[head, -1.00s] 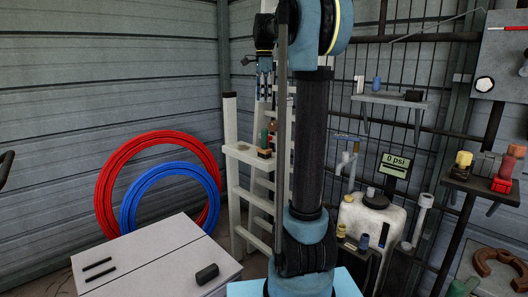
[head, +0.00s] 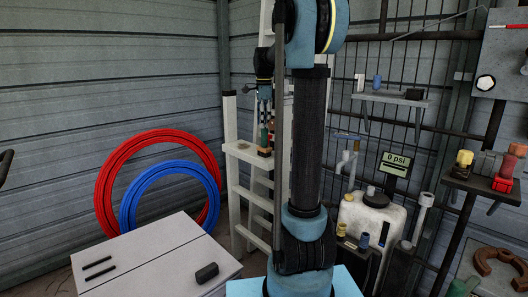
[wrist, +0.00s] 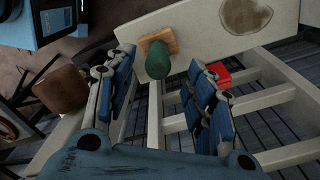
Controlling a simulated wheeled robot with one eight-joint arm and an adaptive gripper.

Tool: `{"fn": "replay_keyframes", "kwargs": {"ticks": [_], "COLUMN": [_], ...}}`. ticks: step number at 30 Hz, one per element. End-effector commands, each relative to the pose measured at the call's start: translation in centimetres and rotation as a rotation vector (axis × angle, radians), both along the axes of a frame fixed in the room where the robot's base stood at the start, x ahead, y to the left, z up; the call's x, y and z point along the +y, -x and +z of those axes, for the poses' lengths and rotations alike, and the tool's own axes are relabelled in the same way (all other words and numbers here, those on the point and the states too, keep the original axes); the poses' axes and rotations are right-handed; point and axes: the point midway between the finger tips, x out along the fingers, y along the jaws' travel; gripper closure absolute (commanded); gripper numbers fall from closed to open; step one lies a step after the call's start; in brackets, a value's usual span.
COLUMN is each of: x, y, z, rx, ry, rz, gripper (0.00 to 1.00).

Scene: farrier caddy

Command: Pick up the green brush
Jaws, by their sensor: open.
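The green brush stands upright on the top board of a pale wooden ladder-like rack (head: 241,150). Its green handle (head: 264,136) points up from a wooden block. In the wrist view the green handle (wrist: 156,62) and its tan block (wrist: 160,42) show between my fingers. My gripper (head: 265,112) is open and empty, pointing down just above the brush in the head view. In the wrist view my gripper (wrist: 160,68) has one blue finger on each side of the handle, with gaps visible. I cannot tell whether the fingertips are level with the handle.
A brown rounded object (wrist: 60,88) lies near the left finger in the wrist view. A red object (wrist: 218,74) shows beyond the right finger. A red hoop (head: 108,190) and a blue hoop (head: 130,205) lean on the wall. A white cabinet (head: 150,255) stands front left.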

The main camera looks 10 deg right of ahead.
Motion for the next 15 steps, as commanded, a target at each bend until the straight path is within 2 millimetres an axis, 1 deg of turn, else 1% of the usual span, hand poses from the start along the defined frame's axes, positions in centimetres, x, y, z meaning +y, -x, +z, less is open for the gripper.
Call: {"fn": "replay_keyframes", "kwargs": {"ticks": [5, 12, 15], "x": [0.0, -0.2, -0.2], "y": [0.0, 0.1, 0.1], "z": [-1.1, -4.2, -5.1], "rx": [0.0, 0.0, 0.0], "ry": [0.0, 0.0, 0.0], "rz": [0.0, 0.0, 0.001], "gripper": [0.51, 0.51, 0.51]}}
